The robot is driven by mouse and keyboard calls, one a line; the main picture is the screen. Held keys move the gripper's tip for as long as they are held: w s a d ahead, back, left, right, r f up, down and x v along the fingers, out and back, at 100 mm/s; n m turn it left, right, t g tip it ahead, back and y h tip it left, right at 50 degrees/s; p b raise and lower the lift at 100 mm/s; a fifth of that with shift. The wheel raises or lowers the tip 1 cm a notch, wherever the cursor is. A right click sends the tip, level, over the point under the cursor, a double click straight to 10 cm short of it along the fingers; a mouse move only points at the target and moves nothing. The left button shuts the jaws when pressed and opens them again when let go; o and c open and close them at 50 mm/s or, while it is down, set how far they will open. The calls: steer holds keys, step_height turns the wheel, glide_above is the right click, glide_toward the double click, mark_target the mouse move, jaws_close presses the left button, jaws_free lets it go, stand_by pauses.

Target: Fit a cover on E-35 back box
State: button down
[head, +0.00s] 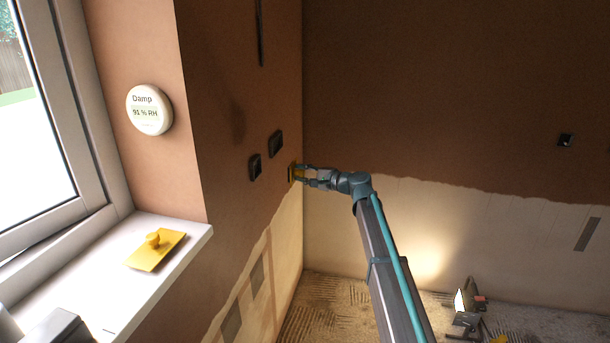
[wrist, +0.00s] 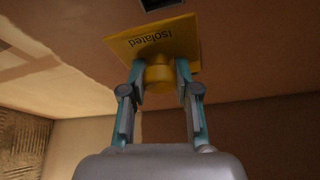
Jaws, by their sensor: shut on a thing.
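My gripper (wrist: 160,72) is shut on the knob of a yellow cover (wrist: 124,42), a flat square plate marked "Isolated". In the head view my gripper (head: 308,176) holds the cover (head: 292,174) close to the left wall near the corner; I cannot tell if it touches. A dark back box (wrist: 160,4) shows at the top edge of the wrist view, just beyond the cover's edge. In the head view two dark back boxes, one lower (head: 255,167) and one higher (head: 275,143), sit in the left wall, left of the cover. No box label is readable.
Another yellow cover (head: 157,250) with a knob lies on the white windowsill (head: 188,237). A round damp meter (head: 149,109) reading 91 % RH is by the window. Another dark box (head: 566,140) is in the right wall. A lit work lamp (head: 465,302) stands on the floor.

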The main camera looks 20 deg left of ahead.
steer(key=a+p, duration=0.2)
steer(key=a, duration=1)
stand_by(1.2)
steer(key=shift+s+a, duration=0.1)
steer(key=shift+a, duration=0.35)
stand_by(0.6)
steer(key=c, duration=0.8)
jaws_free()
steer(key=shift+o, duration=0.2)
steer(key=shift+d, duration=0.15)
steer(key=d+b, duration=0.2)
steer(key=d, duration=0.4)
steer(key=shift+d, duration=0.35)
